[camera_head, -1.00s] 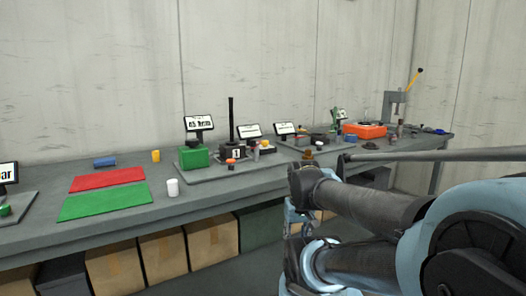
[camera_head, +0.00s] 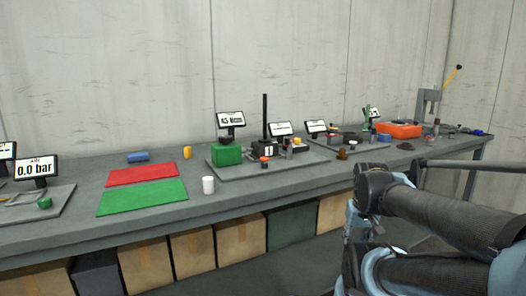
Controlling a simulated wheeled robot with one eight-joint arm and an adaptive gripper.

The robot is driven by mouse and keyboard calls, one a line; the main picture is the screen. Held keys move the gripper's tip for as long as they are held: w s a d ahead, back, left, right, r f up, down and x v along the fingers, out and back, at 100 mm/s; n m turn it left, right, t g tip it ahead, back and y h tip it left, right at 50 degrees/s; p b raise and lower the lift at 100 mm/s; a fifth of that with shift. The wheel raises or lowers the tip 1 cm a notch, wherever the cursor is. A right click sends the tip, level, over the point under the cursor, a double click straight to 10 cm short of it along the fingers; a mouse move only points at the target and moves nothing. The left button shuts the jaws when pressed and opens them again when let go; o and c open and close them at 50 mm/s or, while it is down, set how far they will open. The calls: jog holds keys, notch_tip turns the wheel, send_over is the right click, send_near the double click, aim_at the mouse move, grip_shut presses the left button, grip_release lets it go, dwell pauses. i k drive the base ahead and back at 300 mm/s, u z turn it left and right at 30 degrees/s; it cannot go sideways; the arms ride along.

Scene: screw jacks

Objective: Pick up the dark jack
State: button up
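Several small dark items stand on the long grey bench (camera_head: 240,205), and at this size I cannot tell for sure which is the dark jack. A dark block with a tall black post (camera_head: 265,118) and a white label stands on a grey plate at mid-bench. A low dark domed piece (camera_head: 405,146) lies farther right, near the bench's front edge. Small dark and grey upright pieces stand around it. My arm fills the lower right, in front of the bench, its links folded. My gripper's fingers do not show.
An orange box (camera_head: 399,130) and a lever press (camera_head: 430,103) stand at the right. Cardboard boxes (camera_head: 193,254) sit below.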

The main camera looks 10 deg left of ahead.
aim_at(265, 146)
jog(key=k, duration=1.15)
jog(key=u, duration=0.55)
jog(key=i, duration=0.95)
